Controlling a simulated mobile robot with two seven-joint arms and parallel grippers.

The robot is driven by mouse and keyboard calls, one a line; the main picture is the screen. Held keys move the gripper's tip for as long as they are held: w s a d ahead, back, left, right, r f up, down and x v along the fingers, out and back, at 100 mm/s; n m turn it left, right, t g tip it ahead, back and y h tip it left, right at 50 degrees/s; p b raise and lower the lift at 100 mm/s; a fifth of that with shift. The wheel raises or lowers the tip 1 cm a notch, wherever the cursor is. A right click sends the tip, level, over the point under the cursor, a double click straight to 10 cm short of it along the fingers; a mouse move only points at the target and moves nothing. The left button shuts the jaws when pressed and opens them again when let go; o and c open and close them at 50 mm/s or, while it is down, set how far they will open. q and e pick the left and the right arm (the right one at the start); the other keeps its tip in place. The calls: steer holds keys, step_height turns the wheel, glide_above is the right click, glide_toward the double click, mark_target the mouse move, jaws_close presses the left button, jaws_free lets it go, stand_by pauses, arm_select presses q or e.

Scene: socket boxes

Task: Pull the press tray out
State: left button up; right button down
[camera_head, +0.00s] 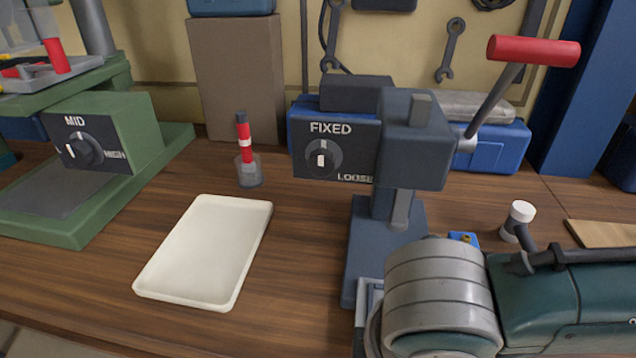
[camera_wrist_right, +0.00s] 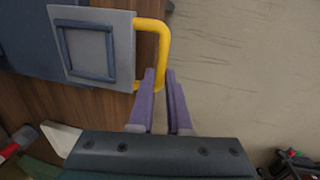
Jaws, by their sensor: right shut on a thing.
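The press (camera_head: 415,145) is dark blue-grey, with a dial (camera_head: 323,157) marked FIXED and LOOSE and a lever with a red grip (camera_head: 533,50). The press tray (camera_wrist_right: 88,50) is a light grey plate with a square raised frame, seen in the right wrist view. A yellow handle (camera_wrist_right: 163,45) is fixed to its edge. My right gripper (camera_wrist_right: 160,75) is shut on the yellow handle, one purple finger on each side of the bar. In the head view, my right arm hides the gripper and most of the tray. My left gripper is not in view.
A white shallow tray (camera_head: 205,250) lies on the wooden bench left of the press. A green machine with a MID dial (camera_head: 82,150) stands further left. Bare floor (camera_wrist_right: 240,70) lies beyond the bench edge.

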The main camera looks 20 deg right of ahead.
steer(key=shift+s+a, duration=0.15)
steer(key=c, duration=0.9)
jaws_free()
steer(key=shift+o, duration=0.2)
step_height(320, 180, up, 10)
steer(key=s+p, duration=0.1)
steer(key=p, duration=0.1)
steer(key=shift+s+a+f+p, duration=0.15)
steer(key=shift+s+a+p, duration=0.15)
steer(key=shift+a, duration=0.1)
